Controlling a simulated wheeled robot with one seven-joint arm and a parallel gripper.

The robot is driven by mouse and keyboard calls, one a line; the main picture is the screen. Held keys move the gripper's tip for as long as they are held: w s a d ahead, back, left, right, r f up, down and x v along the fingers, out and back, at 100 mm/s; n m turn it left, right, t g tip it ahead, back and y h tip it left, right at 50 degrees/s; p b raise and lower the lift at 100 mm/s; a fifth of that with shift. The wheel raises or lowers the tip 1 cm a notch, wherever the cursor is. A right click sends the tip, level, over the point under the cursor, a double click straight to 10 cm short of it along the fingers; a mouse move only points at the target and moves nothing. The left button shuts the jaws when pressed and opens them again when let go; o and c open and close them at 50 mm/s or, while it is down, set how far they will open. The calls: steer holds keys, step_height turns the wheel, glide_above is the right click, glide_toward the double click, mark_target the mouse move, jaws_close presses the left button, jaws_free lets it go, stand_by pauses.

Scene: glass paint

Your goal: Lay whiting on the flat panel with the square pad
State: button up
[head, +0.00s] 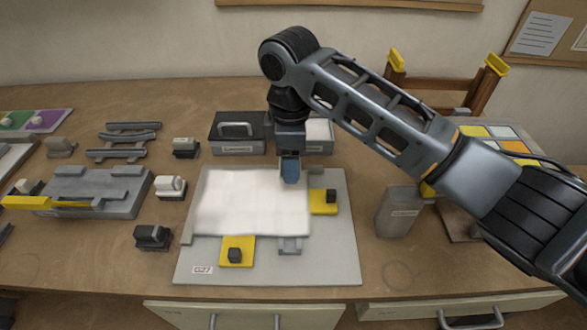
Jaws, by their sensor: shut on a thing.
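The flat panel (245,208) looks white and lies on a pale grey board (330,265) labelled G27. Its surface is white nearly all over, with faint uneven patches. My gripper (290,170) points down at the panel's upper right edge. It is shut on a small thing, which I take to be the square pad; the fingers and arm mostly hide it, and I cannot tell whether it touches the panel. Yellow corner pieces with black knobs sit at the panel's right side (325,201) and front edge (236,251).
A dark box with a handle (237,131) stands behind the panel, beside an open box of white material (319,135). A grey upright block (398,211) stands to the right. Several small blocks and a grey fixture (95,190) are at left. The table's front right is clear.

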steer(key=shift+r, duration=1.8)
